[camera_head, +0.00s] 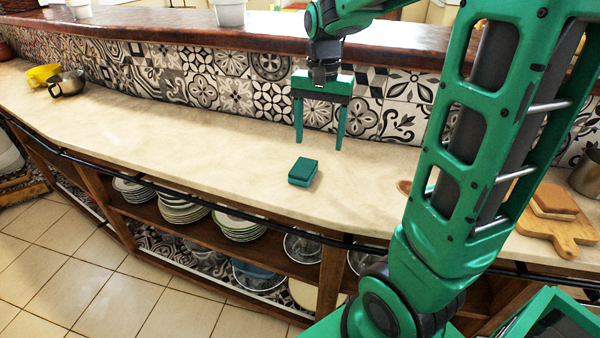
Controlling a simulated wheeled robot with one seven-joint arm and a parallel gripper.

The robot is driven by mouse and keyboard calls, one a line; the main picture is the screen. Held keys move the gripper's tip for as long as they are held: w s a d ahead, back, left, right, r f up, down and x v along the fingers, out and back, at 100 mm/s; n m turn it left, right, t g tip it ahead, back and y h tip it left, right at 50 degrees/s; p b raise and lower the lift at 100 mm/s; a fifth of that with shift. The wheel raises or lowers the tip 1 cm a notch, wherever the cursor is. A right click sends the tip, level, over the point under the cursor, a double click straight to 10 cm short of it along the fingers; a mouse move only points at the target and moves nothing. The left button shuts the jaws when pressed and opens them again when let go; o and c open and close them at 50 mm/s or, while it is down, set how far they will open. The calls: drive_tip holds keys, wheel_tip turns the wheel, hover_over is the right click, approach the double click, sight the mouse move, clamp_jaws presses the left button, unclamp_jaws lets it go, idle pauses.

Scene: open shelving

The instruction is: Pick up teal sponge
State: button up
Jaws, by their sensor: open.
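The teal sponge (303,172) lies flat on the pale countertop (215,150), near its front edge. It is a small block with a darker top. My gripper (319,142) points down with its two teal fingers spread apart and nothing between them. It hangs above the counter, behind the sponge and slightly to its right in the picture, apart from it. The sponge is fully in view.
A patterned tile wall (235,95) with a brown ledge (250,42) rises behind the counter. A cutting board (555,225) is at right. Plates (238,225) sit below. Counter left of the sponge is clear.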

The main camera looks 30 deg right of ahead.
sight(303, 166)
drive_tip(key=shift+m, duration=0.4)
drive_tip(key=w+f, duration=0.1)
drive_tip(key=f, duration=0.2)
drive_tip(key=w+a+f, duration=0.1)
drive_tip(key=f, duration=0.3)
drive_tip(key=w+f, duration=0.2)
drive_tip(key=f, duration=0.2)
drive_tip(key=shift+w+a, duration=0.1)
drive_tip(key=shift+a, duration=0.25)
drive_tip(key=c, duration=1.1)
